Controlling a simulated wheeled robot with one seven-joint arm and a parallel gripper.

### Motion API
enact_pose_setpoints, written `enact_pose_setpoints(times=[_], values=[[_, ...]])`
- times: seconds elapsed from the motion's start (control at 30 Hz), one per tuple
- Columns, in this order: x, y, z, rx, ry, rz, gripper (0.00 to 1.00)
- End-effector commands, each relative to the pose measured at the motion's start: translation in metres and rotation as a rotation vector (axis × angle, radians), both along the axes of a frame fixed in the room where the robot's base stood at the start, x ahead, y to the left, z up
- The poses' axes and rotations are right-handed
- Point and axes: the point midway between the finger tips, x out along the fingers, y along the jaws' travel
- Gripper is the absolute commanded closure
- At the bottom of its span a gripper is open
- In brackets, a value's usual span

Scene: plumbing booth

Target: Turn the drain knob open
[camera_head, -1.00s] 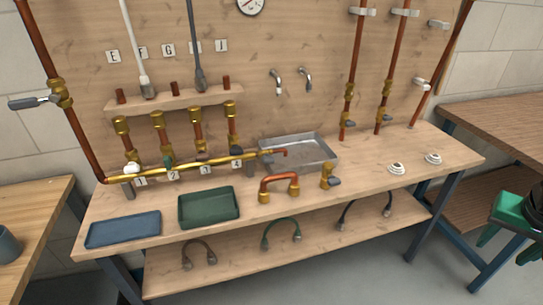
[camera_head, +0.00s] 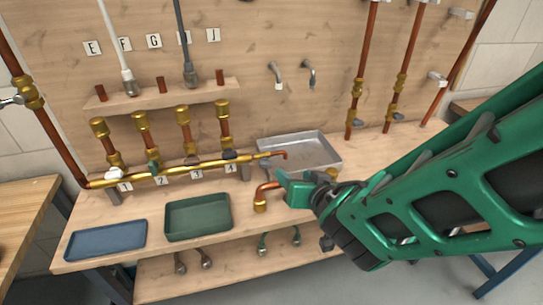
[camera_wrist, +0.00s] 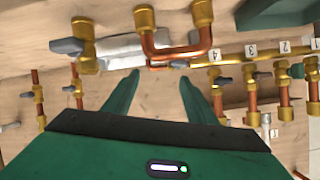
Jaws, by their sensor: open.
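The brass manifold pipe (camera_head: 205,167) runs along the bench, with numbered tags below it. A small grey knob (camera_head: 265,163) sits near its right end, by the outlet over the metal tray, and looks like the drain knob. It also shows in the wrist view (camera_wrist: 179,64), small, just beyond the fingers. My green gripper (camera_head: 297,188) is in front of the tray and right of the knob. In the wrist view my gripper (camera_wrist: 158,78) has its fingers spread with nothing between them. I cannot tell which way the knob is turned.
A copper U-pipe (camera_head: 268,188) stands upright by my gripper, partly hidden. A metal tray (camera_head: 322,136) lies behind. Blue (camera_head: 105,240) and green (camera_head: 198,217) trays lie front left. A brass valve (camera_wrist: 84,45) with a grey lever stands nearby.

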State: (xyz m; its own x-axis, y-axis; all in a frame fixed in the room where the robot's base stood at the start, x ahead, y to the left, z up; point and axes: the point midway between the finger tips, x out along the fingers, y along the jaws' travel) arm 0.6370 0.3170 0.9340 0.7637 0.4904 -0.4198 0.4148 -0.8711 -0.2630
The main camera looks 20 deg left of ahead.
Motion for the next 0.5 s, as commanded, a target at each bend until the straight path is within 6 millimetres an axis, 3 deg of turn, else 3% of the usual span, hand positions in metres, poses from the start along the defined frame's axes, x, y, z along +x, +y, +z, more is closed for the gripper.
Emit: enact_pose_setpoints(times=[0.27,0.5], values=[[-0.016,0.035,0.004,0.053,-0.037,0.077,0.48],[0.003,0.059,-0.007,0.053,-0.038,0.086,0.48]])
